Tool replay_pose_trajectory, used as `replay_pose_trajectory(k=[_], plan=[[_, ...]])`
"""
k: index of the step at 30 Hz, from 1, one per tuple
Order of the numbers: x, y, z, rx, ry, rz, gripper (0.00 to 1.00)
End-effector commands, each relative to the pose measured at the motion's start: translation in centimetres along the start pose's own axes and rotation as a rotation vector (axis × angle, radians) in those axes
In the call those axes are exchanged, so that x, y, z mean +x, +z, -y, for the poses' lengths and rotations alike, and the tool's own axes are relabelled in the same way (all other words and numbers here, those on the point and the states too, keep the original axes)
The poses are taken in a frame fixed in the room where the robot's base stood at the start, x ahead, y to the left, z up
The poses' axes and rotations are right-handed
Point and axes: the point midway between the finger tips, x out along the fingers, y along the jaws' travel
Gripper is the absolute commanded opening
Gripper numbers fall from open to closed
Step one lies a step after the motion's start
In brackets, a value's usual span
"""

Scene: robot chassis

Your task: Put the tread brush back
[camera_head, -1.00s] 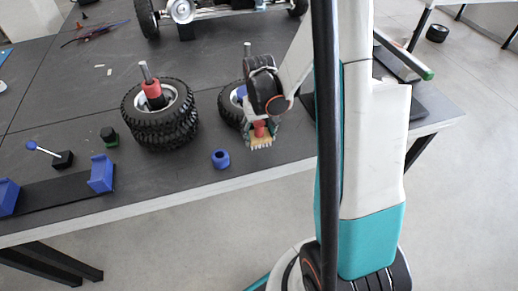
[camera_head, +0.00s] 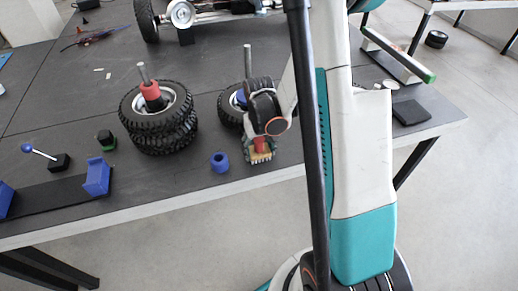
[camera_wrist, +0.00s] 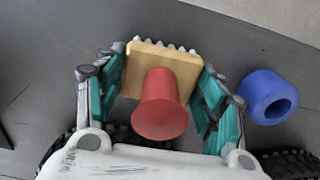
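The tread brush is a pale wooden block with white bristles and a red handle (camera_wrist: 162,106). In the head view it (camera_head: 261,157) is near the table's front edge, right of the blue ring. My gripper (camera_wrist: 161,88) has its teal fingers on either side of the brush's block, with the red handle between them and pointing toward the wrist camera. The fingers appear to hold the block by its sides. My gripper (camera_head: 262,146) is above the brush in the head view. I cannot tell whether the bristles touch the table.
The blue ring (camera_head: 220,162) lies beside the brush and shows in the wrist view (camera_wrist: 268,97). A tire (camera_head: 230,108) with an upright rod is behind my gripper. Stacked tires (camera_head: 160,125) stand left. A blue-ended holder (camera_head: 97,177) and black-green knob (camera_head: 106,140) are farther left.

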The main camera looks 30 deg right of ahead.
Motion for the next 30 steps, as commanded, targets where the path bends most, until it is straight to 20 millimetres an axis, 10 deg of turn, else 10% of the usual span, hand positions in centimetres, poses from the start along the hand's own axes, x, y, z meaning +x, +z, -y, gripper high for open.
replay_pose_trajectory(k=[16,30], plan=[[-0.5,0.0,0.0,0.0,0.0,0.0,0.82],[-9.5,0.0,0.0,0.0,0.0,0.0,0.82]])
